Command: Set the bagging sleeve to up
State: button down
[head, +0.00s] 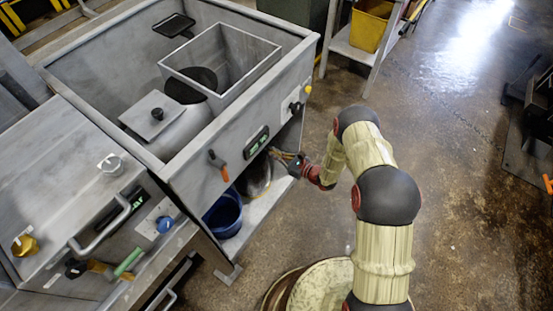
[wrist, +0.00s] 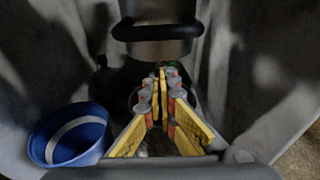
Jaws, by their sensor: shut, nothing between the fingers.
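My gripper (head: 286,157) reaches from the right into the open lower bay of the grey compactor. In the wrist view its yellow-padded fingers (wrist: 160,80) are shut with nothing between them. A grey cylinder with a thick black rim (wrist: 157,30) hangs above and beyond the fingertips; it looks like the bagging sleeve. A gap shows between it and the fingers in the picture, but I cannot tell the depth. In the head view the front panel hides this part. A dark rounded shape (head: 255,177) shows in the bay beside my gripper.
A blue bucket (head: 224,214) stands in the bay left of my gripper, also in the wrist view (wrist: 70,137). The front panel (head: 215,160) carries an orange-tipped lever (head: 221,170) and a green display (head: 257,142).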

jog(key=shift+s+d+r, duration=0.1)
jog(key=shift+r, duration=0.5)
jog(key=shift+s+d+r, duration=0.1)
jog(key=shift+r, duration=0.45)
notch_tip(320, 180, up, 6)
jog(key=p, duration=0.2)
jog(key=shift+w+f+p, duration=0.15)
jog(key=shift+f+p, duration=0.05)
jog(key=shift+p, duration=0.15)
